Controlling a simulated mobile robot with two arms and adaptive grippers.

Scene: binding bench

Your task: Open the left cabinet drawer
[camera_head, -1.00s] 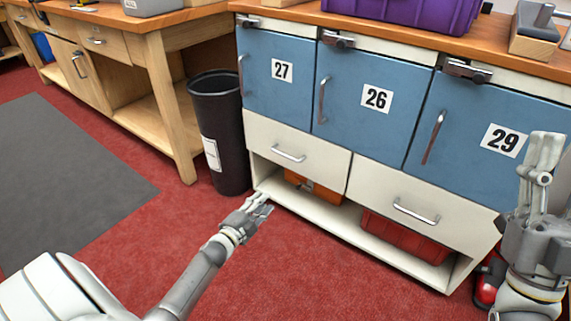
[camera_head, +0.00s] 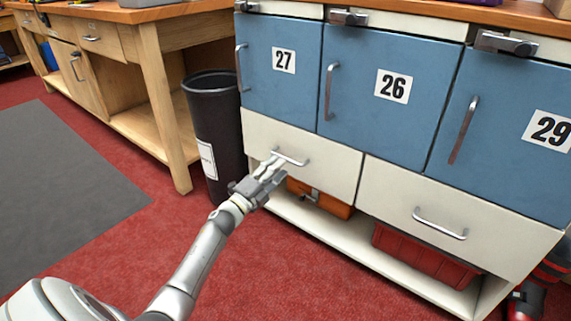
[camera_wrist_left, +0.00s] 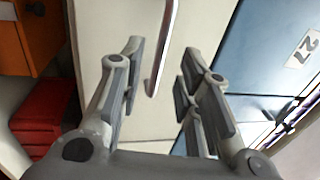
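The left cabinet drawer (camera_head: 325,168) is a white front below the blue doors, with a silver bar handle (camera_head: 290,157). It looks shut. My left gripper (camera_head: 271,167) is at the left part of this handle in the head view. In the left wrist view its two fingers (camera_wrist_left: 160,75) are apart, with the handle (camera_wrist_left: 163,45) showing between and beyond the tips. The wrist view shows no finger pressed on the handle; whether they touch is hard to tell. My right gripper is outside both current views.
The right white drawer (camera_head: 450,213) has its own handle. An orange box (camera_head: 325,199) and a red bin (camera_head: 420,258) sit on the low shelf. A black trash can (camera_head: 216,130) stands close left of my left gripper. Red floor is open in front.

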